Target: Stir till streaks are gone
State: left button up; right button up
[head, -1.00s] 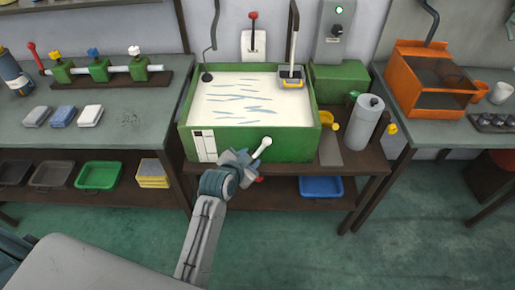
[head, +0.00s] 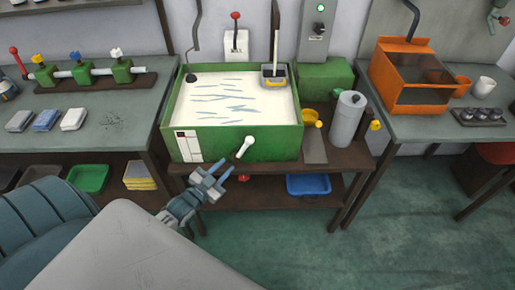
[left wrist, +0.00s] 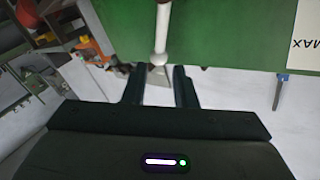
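A green open vat (head: 275,143) stands on the middle bench, full of white liquid (head: 210,112) with several blue-grey streaks across its surface. A white-knobbed lever (head: 244,147) sticks out of the vat's front; it also shows in the left wrist view (left wrist: 161,35). My left gripper (head: 214,172) is open and empty, below and in front of the lever, apart from it in the head view. In the left wrist view its dark fingers (left wrist: 158,72) stand either side of the lever's line. My right gripper is not in view.
A red knob (head: 243,178) and blue tray (head: 308,184) are below. Open floor lies front right.

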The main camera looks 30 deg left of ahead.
aim_at(244, 147)
pick_arm(q)
jog(key=w, duration=0.9)
jog(key=shift+w+d+r+p, duration=0.15)
jog(key=shift+w+d+p, duration=0.05)
jog(key=shift+d+p, duration=0.2)
jog(key=shift+w, duration=0.65)
jog(key=shift+c, duration=0.5)
grip_shut()
